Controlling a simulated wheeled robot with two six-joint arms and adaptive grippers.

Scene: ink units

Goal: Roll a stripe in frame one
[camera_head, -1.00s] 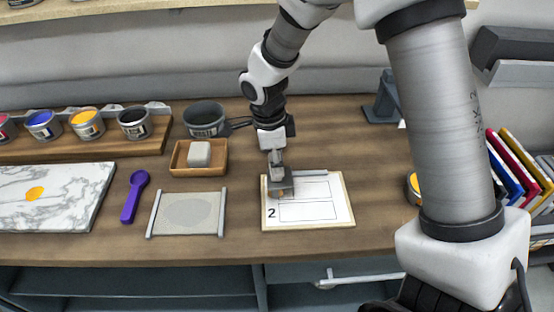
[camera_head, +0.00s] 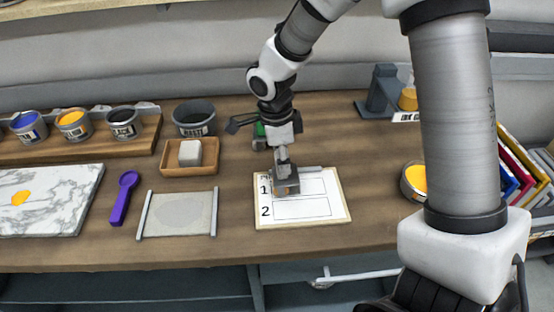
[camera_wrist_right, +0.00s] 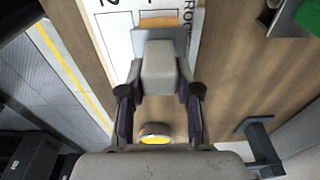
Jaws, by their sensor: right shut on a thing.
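The white card (camera_head: 330,215) lies on a pale board, with frame one (camera_head: 312,187) above frame two (camera_head: 303,208), each beside its printed number. My right gripper (camera_head: 283,165) is over the card's left part, shut on a grey roller tool (camera_head: 287,186). The tool's head is at the left end of frame one, just right of the number 1. In the wrist view the grey handle (camera_wrist_right: 158,68) sits between the fingers, and an orange roller (camera_wrist_right: 158,22) shows beyond it over the card. I cannot tell whether it touches. The visible part of frame one is white. My left gripper is out of view.
A marble slab (camera_head: 40,205) with an orange ink patch, a purple spoon (camera_head: 124,197) and a grey mat (camera_head: 178,215) lie to the left. A wooden tray (camera_head: 205,168) holds a pale block. An open yellow tin (camera_head: 413,182) stands to the right.

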